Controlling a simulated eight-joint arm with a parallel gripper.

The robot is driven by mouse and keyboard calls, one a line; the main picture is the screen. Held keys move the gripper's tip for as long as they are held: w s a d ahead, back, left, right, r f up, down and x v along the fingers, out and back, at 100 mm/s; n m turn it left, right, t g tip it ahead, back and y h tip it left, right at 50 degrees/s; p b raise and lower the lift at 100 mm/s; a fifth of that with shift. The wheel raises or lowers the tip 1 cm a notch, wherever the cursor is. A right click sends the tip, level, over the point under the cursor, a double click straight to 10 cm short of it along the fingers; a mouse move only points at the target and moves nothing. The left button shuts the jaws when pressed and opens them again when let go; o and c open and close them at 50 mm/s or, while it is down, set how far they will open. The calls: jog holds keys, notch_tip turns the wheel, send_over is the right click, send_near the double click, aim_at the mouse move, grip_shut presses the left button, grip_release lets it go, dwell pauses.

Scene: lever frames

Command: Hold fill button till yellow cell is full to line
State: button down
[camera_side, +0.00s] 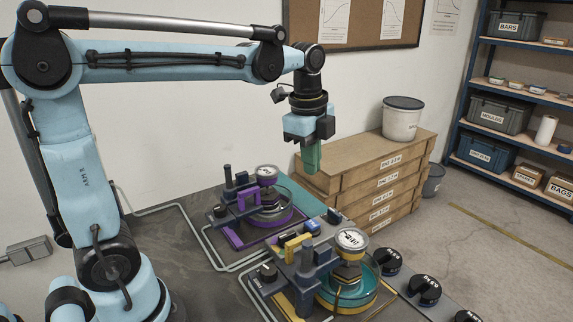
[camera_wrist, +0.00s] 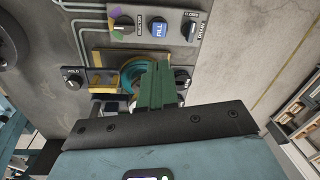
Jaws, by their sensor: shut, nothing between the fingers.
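The yellow cell (camera_side: 333,299) stands at the front of the bench in the side view, with a round dial gauge on top and teal in its clear dish. Its yellow base (camera_wrist: 100,62) also shows in the wrist view, partly behind my fingers. The level against a line cannot be made out. The blue fill button (camera_wrist: 158,29), marked FILL, is on a grey panel at the top of the wrist view. My gripper (camera_side: 312,170) is shut and empty, pointing down above the bench behind the yellow cell. Its green fingers (camera_wrist: 157,66) appear below the button, apart from it.
The purple cell (camera_side: 232,238) stands behind the yellow one. A selector knob (camera_wrist: 124,25) and a drain knob (camera_wrist: 190,29) marked CLOSED flank the button. A hold knob (camera_wrist: 72,77) is at left. Wooden boxes (camera_side: 378,178) stand beyond the bench.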

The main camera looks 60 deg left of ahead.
aim_at(313, 222)
jog(key=w+m, duration=0.1)
jog(key=w+m+g, duration=0.1)
jog(key=m, duration=0.1)
jog(key=shift+a+r, duration=0.1)
jog(key=shift+a, duration=0.3)
notch_tip(313, 222, down, 14)
jog(key=shift+s, duration=0.1)
dwell(0.6)
jog(key=shift+f, duration=1.25)
dwell(4.1)
notch_tip(313, 222, up, 14)
jog(key=shift+r, duration=0.25)
dwell(0.4)
